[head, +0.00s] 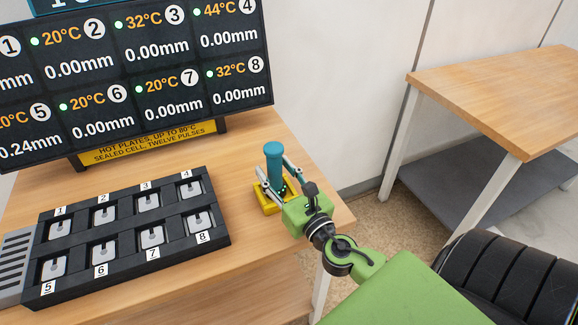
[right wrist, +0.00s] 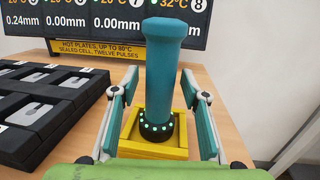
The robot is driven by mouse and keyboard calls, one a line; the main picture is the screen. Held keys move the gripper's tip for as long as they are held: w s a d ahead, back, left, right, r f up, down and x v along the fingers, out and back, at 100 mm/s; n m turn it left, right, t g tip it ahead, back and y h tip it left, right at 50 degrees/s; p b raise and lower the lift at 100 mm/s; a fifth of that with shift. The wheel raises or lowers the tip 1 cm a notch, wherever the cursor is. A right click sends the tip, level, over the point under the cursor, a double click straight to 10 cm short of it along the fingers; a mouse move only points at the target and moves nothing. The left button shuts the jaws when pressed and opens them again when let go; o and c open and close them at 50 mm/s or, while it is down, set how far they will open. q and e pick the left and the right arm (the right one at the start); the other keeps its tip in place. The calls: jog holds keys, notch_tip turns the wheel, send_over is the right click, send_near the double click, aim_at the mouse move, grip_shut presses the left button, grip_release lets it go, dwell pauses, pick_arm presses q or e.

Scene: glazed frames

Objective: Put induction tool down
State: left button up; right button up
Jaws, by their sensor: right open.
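The induction tool (head: 274,165) is a teal cylinder with a flared top and a dark base ringed with small green lights. It stands upright in a yellow square holder (head: 267,204) at the right side of the wooden table. The tool also shows in the right wrist view (right wrist: 160,75), with its base inside the yellow holder (right wrist: 127,150). My right gripper (head: 275,178) is open, with one finger on each side of the tool. In the right wrist view the fingers (right wrist: 158,95) show gaps to the tool on both sides. My left gripper is not in view.
A black tray (head: 128,235) with numbered plates 1 to 8 lies on the wooden table (head: 240,270) left of the tool. A display board (head: 130,75) with temperatures and millimetre readings stands behind. Another wooden table (head: 500,85) with a grey lower shelf is at right.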

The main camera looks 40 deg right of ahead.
jog(key=s+b, duration=0.1)
jog(key=s, duration=0.2)
jog(key=s+b, duration=0.1)
jog(key=s, duration=0.2)
jog(key=s+a+f+b, duration=0.1)
jog(key=s, duration=0.3)
jog(key=shift+a+b, duration=0.1)
jog(key=shift+b, duration=0.25)
jog(key=shift+s+r, duration=0.1)
jog(key=shift+s, duration=0.65)
jog(key=shift+a, duration=0.1)
